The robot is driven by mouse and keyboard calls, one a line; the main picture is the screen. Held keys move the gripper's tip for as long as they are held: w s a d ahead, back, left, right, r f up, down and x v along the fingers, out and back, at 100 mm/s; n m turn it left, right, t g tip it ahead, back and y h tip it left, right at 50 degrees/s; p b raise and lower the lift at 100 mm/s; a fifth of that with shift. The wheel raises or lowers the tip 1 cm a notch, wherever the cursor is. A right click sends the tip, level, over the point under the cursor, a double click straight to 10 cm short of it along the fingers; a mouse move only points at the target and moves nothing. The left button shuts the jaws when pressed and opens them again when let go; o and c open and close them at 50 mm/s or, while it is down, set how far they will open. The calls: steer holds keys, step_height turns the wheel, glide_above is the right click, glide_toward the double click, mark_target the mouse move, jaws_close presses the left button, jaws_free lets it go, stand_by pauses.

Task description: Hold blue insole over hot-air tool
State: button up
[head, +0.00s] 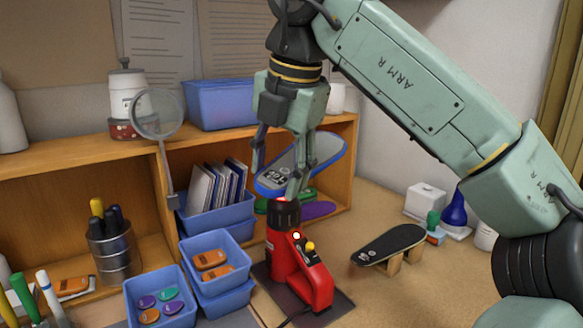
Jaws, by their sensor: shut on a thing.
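The blue insole (325,147) has a blue rim and a grey face with a dark printed mark. My gripper (277,178) points down and is shut on it, with fingers at its near part. The insole is tilted, its far end up to the right. The red hot-air tool (294,262) stands upright on a dark base plate, with a black nozzle directly below the insole's near end in the picture. A small light glows on the tool's body. I cannot tell the exact gap between nozzle and insole.
A black insole-shaped board (389,243) rests on wooden supports at right. Blue bins (228,294) with small coloured pieces stand left of the tool. A wooden shelf (335,190) is behind, with green and purple insoles inside. A magnifier (157,114) stands at left. Bench at front right is clear.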

steer(key=w+a+f, duration=0.1)
steer(key=w+a, duration=0.3)
steer(key=w, duration=0.2)
steer(key=shift+a, duration=0.2)
